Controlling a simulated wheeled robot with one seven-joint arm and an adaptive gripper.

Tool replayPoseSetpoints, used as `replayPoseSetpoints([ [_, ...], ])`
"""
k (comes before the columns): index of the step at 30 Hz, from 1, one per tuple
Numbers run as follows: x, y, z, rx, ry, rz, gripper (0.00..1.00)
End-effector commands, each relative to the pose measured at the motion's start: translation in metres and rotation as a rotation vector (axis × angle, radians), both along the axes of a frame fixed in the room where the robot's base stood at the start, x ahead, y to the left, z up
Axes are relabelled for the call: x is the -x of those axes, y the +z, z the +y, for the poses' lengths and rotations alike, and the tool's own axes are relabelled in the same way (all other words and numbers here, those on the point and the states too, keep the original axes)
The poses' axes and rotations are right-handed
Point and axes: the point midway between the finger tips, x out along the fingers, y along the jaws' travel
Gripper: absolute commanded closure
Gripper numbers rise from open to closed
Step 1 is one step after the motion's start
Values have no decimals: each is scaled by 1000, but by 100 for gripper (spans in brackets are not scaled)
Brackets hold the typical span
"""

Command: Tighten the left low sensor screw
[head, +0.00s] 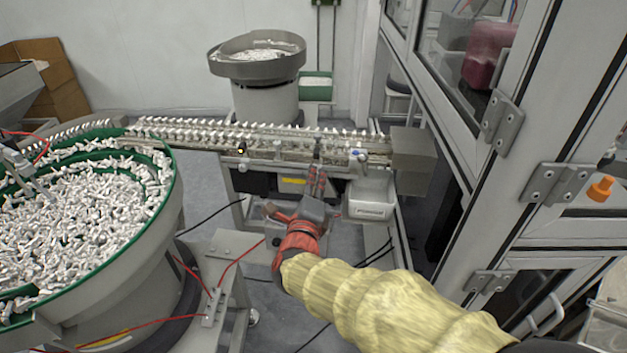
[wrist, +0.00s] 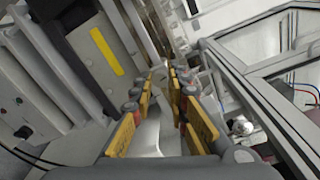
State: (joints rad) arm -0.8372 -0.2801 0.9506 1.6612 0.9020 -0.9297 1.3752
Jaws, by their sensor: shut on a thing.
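My gripper (head: 317,178) is at the front of the feeder rail (head: 285,155), its fingers pointing away toward the rail. In the wrist view its yellow-padded fingers (wrist: 163,75) come close together at the tips, beside the rail. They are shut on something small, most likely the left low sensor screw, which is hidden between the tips. A thin dark upright part stands just beyond the fingertips in the head view. A blue-and-white knob (head: 357,154) is on the rail front to the right of my gripper.
A white bin (head: 370,195) hangs just right of my gripper. A smaller bowl feeder (head: 258,68) is behind the rail. Framed cabinet doors (head: 520,235) close off the right side.

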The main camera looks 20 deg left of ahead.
Motion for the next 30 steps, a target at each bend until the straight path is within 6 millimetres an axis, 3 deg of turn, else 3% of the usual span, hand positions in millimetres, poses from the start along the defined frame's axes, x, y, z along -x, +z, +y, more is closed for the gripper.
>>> replayPoseSetpoints([
  [12, 0, -1, -1, -175, -1, 25, 100],
  [28, 0, -1, 0, -197, 0, 28, 100],
  [29, 0, -1, 0, -197, 0, 28, 83],
  [30, 0, -1, 0, -197, 0, 28, 80],
])
